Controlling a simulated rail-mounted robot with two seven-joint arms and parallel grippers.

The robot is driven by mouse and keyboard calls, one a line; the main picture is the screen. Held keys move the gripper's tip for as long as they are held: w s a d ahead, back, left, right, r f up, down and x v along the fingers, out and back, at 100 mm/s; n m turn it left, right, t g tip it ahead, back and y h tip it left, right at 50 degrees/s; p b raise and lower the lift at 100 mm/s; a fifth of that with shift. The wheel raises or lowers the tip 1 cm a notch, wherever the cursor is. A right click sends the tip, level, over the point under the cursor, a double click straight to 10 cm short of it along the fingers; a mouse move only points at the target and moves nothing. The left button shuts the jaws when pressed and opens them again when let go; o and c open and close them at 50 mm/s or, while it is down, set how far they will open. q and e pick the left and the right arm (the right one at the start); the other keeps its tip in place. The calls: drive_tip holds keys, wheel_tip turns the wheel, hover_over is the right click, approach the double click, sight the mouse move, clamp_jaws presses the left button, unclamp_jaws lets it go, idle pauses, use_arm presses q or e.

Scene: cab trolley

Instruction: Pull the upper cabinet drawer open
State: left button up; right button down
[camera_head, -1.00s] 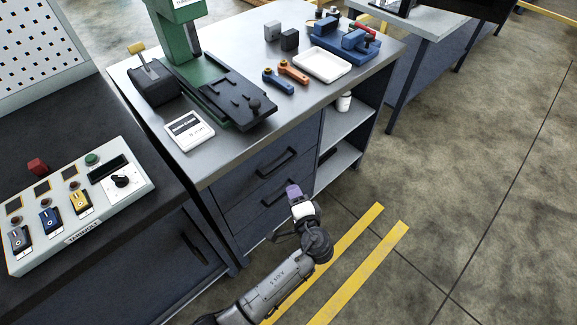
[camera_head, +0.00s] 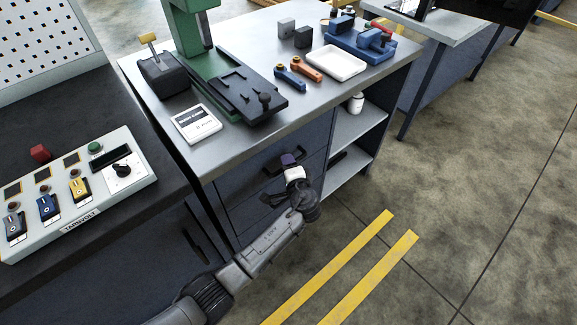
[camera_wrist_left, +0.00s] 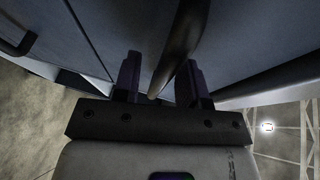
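The cabinet's upper drawer (camera_head: 312,138) has a dark blue front that looks flush with the cabinet. Its dark bar handle (camera_head: 270,168) is partly hidden by my left gripper (camera_head: 290,160), which is at the handle. In the left wrist view, the handle (camera_wrist_left: 182,45) runs diagonally between the two fingers of my left gripper (camera_wrist_left: 160,78). The fingers are apart, with gaps beside the bar. Whether a finger touches the bar I cannot tell. The lower drawer handle (camera_head: 275,197) is just below, beside my left wrist. My right gripper is not in view.
The cabinet top (camera_head: 240,140) holds a green press (camera_head: 190,40), a white-labelled box (camera_head: 196,124) and a white tray (camera_head: 336,62). Open shelves (camera_head: 350,125) are right of the drawers. A control panel (camera_head: 80,195) stands at left. The floor in front is clear.

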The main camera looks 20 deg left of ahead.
use_arm(q)
drive_tip(key=shift+c, duration=0.2)
clamp_jaws()
idle(0.3)
